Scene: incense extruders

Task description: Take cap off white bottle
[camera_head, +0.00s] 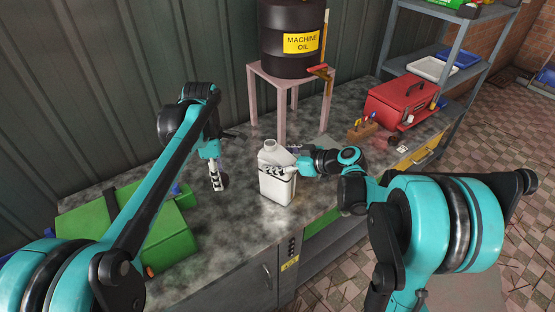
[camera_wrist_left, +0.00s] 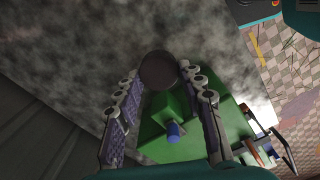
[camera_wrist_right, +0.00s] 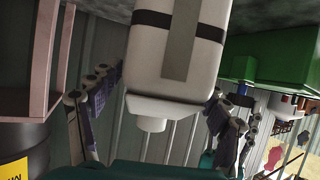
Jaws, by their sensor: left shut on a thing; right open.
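The white bottle (camera_head: 277,186) stands upright on the workbench; its neck (camera_head: 270,146) is white with no dark cap on it. In the right wrist view the bottle (camera_wrist_right: 178,70) appears upside down, its neck (camera_wrist_right: 150,125) between the fingers. My right gripper (camera_head: 280,170) is open, with its fingers on either side of the bottle's upper part. My left gripper (camera_head: 217,184) points down over the bench, left of the bottle and apart from it. It is shut on a dark round cap (camera_wrist_left: 158,70), seen between its fingertips in the left wrist view.
A green case (camera_head: 160,245) lies on the bench at left. A black machine oil drum (camera_head: 292,40) stands on a pink stand (camera_head: 253,90) behind the bottle. A red toolbox (camera_head: 400,102) and a wooden tool holder (camera_head: 362,130) are at right. The bench between the left gripper and the bottle is clear.

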